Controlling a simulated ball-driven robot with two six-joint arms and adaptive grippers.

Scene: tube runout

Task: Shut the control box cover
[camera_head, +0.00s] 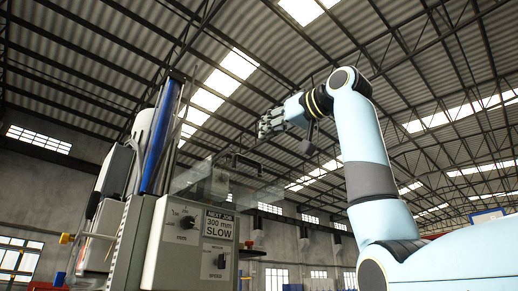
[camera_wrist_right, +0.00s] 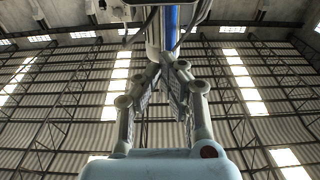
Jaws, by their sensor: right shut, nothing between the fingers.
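The grey control box (camera_head: 160,250) stands at the lower left of the head view, with dark dials and a sign reading "NEXT JOB 300 mm SLOW". A clear cover (camera_head: 192,180) stands out from the top of the box, raised off the dials, with a dark handle-like piece (camera_head: 246,163) at its far right end. My right gripper (camera_head: 266,124) is above and to the right of the cover, apart from it. Its fingers are shut and empty; the closed fingers also show in the right wrist view (camera_wrist_right: 172,75). My left gripper is not in view.
A blue upright column (camera_head: 161,135) rises behind the box; it also shows beyond my fingers in the right wrist view (camera_wrist_right: 171,25). Grey and white machine parts stand left of it. The air between my right gripper and the cover looks clear.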

